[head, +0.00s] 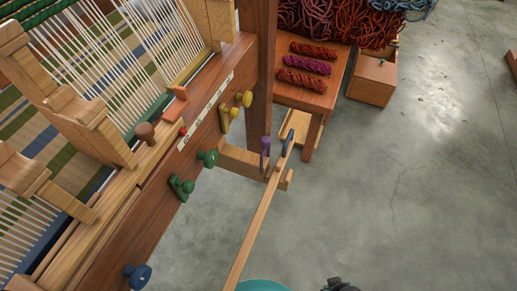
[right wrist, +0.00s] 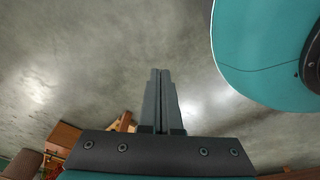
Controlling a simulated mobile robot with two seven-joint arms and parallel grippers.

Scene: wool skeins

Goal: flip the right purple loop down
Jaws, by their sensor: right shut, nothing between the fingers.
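A purple loop (head: 265,152) stands upright on the wooden crosspiece at the loom's right side in the head view. A blue-grey loop (head: 288,142) stands just right of it, near the far end of a long wooden bar (head: 258,218). I make out only one purple loop. My right gripper (right wrist: 160,74) is shut and empty in the right wrist view, with bare floor behind its fingers. In the head view only a dark part of it shows at the bottom edge, well below the loops and not touching them. My left gripper is not in view.
The loom beam (head: 160,200) carries green, yellow and blue knobs on its side. A small table (head: 335,78) with red and purple skeins and a wooden box (head: 372,83) stand behind. The concrete floor (head: 420,200) on the right is clear.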

